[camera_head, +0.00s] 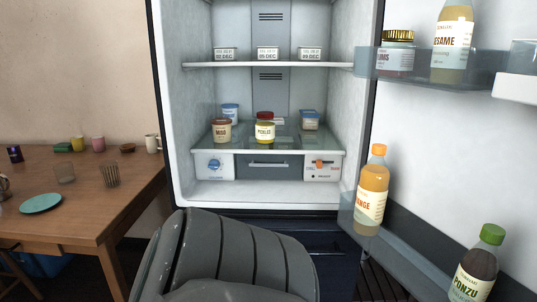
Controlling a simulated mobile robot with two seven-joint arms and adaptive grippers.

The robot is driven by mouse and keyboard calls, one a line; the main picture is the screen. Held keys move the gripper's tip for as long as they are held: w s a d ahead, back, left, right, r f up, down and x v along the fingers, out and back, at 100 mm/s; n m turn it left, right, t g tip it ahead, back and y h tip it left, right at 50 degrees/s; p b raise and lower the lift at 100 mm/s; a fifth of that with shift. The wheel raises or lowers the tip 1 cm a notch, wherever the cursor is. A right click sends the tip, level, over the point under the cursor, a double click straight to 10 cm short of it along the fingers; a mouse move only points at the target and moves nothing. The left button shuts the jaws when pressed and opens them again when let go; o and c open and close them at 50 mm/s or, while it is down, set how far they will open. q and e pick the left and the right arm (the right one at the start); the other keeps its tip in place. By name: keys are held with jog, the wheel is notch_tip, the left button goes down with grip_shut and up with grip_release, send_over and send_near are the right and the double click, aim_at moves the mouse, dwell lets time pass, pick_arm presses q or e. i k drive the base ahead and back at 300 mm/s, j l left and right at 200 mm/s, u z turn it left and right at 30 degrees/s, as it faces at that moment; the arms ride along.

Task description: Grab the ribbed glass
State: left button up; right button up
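A ribbed glass (110,174), clear with vertical lines, stands upright on the brown wooden table (95,217) at the left. A second clear glass (65,173) stands to its left; its surface is too small to read well. Neither of my grippers is in view, so I cannot see whether they are open or shut.
A teal plate (41,203) lies left of the glasses. Several cups and small items, including a white mug (152,143), line the table's back. An open fridge (255,197) fills the middle. Its door, holding an orange bottle (371,195) and a ponzu bottle (476,267), spreads right.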

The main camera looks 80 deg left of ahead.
aim_at(109, 169)
jog(key=u, duration=3.75)
jog(key=z, duration=0.6)
jog(key=j+z, duration=0.2)
jog(key=z, duration=0.15)
jog(key=k+j+z, duration=0.1)
jog(key=z, duration=0.25)
jog(key=j+z, duration=0.3)
jog(key=k+l, duration=0.05)
jog(key=l, duration=0.05)
